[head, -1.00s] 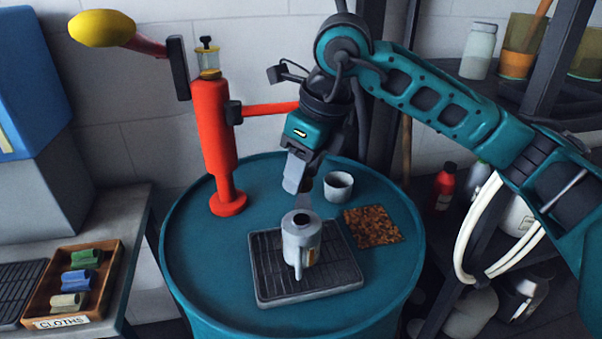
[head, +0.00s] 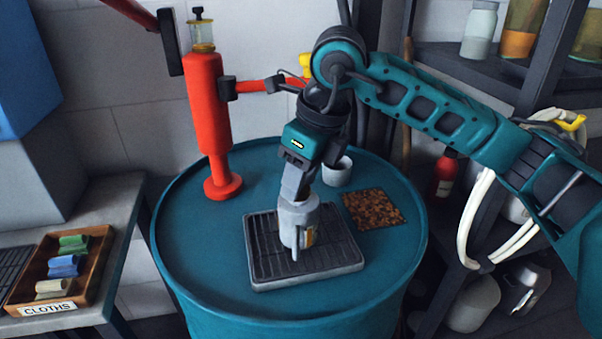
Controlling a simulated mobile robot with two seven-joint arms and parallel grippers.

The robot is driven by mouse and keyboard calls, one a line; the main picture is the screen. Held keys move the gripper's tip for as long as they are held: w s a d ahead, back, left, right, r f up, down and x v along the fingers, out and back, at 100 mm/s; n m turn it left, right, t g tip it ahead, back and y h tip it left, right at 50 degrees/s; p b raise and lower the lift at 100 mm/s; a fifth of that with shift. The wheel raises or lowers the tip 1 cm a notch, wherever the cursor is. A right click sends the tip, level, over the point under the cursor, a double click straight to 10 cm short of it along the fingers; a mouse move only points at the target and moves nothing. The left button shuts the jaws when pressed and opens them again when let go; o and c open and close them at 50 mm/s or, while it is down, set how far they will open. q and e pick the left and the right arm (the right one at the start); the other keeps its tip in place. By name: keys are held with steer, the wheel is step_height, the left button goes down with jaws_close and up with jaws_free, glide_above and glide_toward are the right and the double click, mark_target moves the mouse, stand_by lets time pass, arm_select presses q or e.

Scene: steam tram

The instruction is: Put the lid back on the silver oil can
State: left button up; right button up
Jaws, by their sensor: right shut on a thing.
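The silver oil can (head: 289,234) stands upright on a black drip grate (head: 338,257) on the round teal drum top. My right gripper (head: 297,197) points down directly over the can and is shut on a grey piece at the can's mouth, which looks like the lid (head: 298,211). The fingers hide most of this piece, and I cannot tell whether it is fully seated. The can's dark opening does not show. My left gripper is not in view.
A red pump (head: 207,120) stands at the drum's back left. A white cup (head: 337,172) and a brown speckled mat (head: 373,209) are behind and right of the grate. A cloths tray (head: 97,270) is on the left bench. The drum's front left is clear.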

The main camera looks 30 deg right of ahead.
stand_by(1.0)
steer(key=shift+f+b, duration=0.5)
steer(key=shift+b, duration=0.35)
stand_by(1.1)
steer(key=o, duration=1.1)
steer(key=shift+o, duration=0.2)
steer(key=o, duration=0.4)
steer(key=shift+r, duration=0.15)
steer(key=shift+r+p, duration=2.1)
steer(key=shift+r, duration=0.8)
